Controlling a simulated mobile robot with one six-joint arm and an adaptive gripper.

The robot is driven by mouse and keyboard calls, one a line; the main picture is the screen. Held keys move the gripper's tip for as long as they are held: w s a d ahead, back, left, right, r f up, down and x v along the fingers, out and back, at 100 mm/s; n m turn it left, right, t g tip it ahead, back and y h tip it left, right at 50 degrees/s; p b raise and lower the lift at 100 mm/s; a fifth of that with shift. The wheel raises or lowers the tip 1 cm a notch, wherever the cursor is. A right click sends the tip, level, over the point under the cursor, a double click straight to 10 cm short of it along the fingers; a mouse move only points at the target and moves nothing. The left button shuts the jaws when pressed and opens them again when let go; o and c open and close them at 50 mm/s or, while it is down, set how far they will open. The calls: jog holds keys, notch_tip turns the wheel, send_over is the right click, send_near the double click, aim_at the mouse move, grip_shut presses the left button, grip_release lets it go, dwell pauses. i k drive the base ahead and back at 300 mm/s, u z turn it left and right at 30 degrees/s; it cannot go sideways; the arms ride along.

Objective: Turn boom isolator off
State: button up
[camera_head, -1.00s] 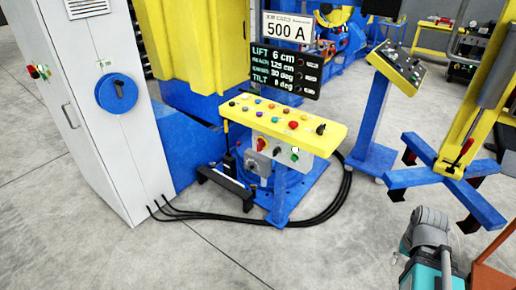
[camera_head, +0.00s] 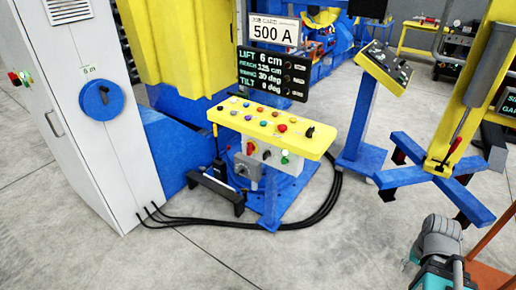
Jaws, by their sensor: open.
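No readable label marks the boom isolator, so I cannot tell which control it is. A large round blue rotary handle (camera_head: 101,99) is on the grey cabinet (camera_head: 78,150) at the left; the label above it is too small to read. A yellow-topped control console (camera_head: 325,136) stands in the middle with several coloured buttons. A grey box with a round knob (camera_head: 245,171) is on its front, near a red knob (camera_head: 251,148). The knob positions are too small to read. My gripper's fingers are not in view.
A display (camera_head: 272,74) reads lift 6 cm and tilt 0 deg. Black cables (camera_head: 230,222) run along the floor from cabinet to console. A second console (camera_head: 385,68) and a blue-footed yellow stand (camera_head: 435,178) are at the right. The front floor (camera_head: 300,255) is clear.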

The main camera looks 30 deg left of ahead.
aim_at(250, 147)
jog(key=z, duration=1.65)
jog(key=k, duration=0.85)
jog(key=u, duration=1.85)
